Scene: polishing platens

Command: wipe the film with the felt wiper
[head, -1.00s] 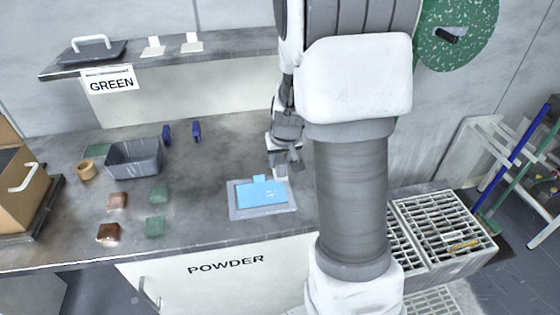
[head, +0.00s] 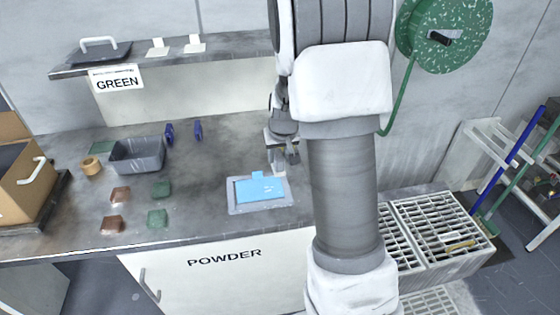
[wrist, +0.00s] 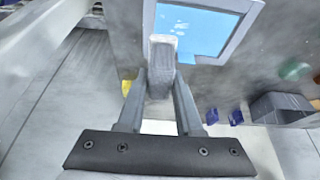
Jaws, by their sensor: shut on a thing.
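The blue film (head: 262,189) lies on a grey platen (head: 238,209) on the bench, with a small tab at its back edge. Pale specks show on the film in the wrist view (wrist: 190,28). My gripper (head: 280,165) is just behind the platen's back right side. In the wrist view my gripper (wrist: 160,92) is shut on a pale grey block, the felt wiper (wrist: 162,55), whose end overlaps the platen's near edge in the picture. I cannot tell whether the wiper touches the platen.
A grey bin (head: 137,155), a tape roll (head: 91,166), blue clips (head: 197,131), and several green and brown blocks (head: 157,218) stand on the bench to the left. A raised shelf (head: 220,66) runs behind. White grates (head: 430,228) lie to the right.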

